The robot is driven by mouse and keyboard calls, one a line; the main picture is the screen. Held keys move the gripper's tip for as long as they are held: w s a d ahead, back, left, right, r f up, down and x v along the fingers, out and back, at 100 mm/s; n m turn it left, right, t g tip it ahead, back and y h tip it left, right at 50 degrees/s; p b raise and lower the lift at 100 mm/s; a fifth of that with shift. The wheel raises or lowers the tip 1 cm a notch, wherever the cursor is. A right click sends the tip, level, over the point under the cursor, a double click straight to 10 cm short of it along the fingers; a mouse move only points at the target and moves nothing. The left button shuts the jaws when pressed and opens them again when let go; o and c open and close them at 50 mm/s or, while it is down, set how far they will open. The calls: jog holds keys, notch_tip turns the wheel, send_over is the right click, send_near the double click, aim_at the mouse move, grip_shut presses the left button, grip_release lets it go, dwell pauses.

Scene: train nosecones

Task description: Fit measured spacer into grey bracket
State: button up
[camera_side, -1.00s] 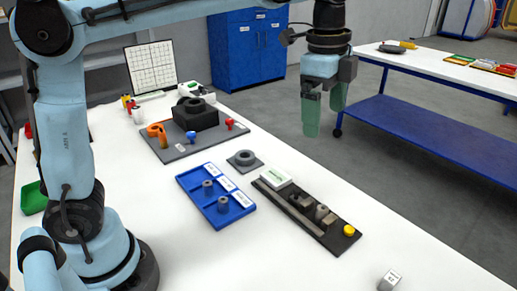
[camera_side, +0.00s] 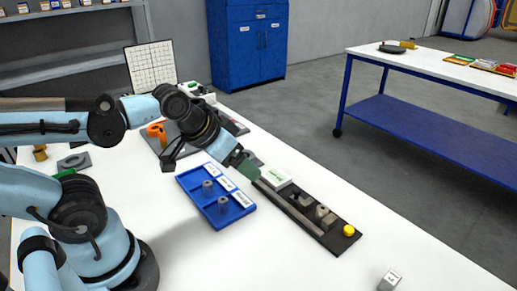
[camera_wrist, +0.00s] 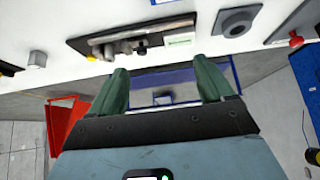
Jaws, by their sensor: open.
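Two grey ring-like spacers stand in the blue tray (camera_side: 238,212), a rear one (camera_side: 207,185) and a front one (camera_side: 223,203).
A dark board (camera_side: 330,240) carries grey fittings (camera_side: 321,212), a white-and-green readout (camera_side: 275,177) and a yellow knob (camera_side: 348,230). A small pale block (camera_side: 390,279) lies at the front right.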

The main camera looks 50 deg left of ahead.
jog(key=c, duration=0.3)
jog(key=shift+c, duration=0.2)
jog(key=n+g+h, duration=0.5)
jog(key=n+h, duration=0.6)
jog(key=n, duration=0.9)
send_near(322, 208)
jog(key=shift+w+d+f, duration=0.25)
jog(key=shift+d, duration=0.3)
jog(key=shift+w+d+f, duration=0.2)
jog(key=shift+d+f, duration=0.05)
jog(key=shift+d, duration=0.25)
jog(key=shift+x, duration=2.7)
